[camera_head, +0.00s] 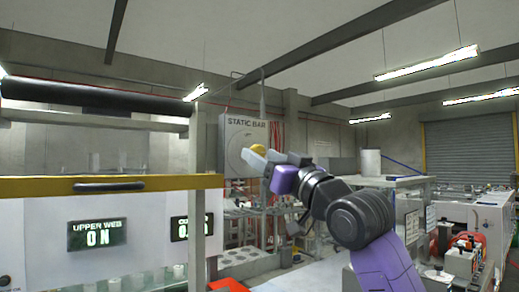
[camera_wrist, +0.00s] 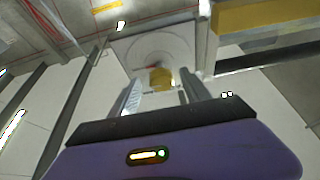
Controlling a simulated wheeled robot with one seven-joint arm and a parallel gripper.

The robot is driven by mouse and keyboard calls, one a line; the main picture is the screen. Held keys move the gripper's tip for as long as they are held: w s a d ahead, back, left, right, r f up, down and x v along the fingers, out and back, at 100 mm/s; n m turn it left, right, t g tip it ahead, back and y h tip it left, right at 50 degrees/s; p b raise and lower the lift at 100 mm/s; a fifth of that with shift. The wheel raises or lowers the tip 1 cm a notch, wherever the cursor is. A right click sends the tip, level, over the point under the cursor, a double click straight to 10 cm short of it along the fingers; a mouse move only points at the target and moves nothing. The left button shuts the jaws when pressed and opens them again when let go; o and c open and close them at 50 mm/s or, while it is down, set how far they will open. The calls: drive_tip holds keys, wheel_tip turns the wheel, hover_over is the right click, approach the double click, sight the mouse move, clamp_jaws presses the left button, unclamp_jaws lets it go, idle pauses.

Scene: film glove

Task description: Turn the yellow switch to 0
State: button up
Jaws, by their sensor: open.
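The yellow switch (camera_head: 257,148) sits on the front of a grey box (camera_head: 232,132) labelled STATIC BAR in the head view. My gripper (camera_head: 250,158) is raised in front of it and partly covers the switch and its dial. In the wrist view the yellow switch (camera_wrist: 161,78) shows between the two fingers of my gripper (camera_wrist: 160,94), which are apart. I cannot tell whether the fingers touch the switch. A round dial plate (camera_wrist: 152,48) surrounds the switch. The switch's pointer position and any 0 mark are not readable.
Red cables (camera_head: 275,138) hang behind, right of the box.

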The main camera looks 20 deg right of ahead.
drive_tip(key=shift+x, duration=1.1)
drive_tip(key=shift+a, duration=0.1)
clamp_jaws()
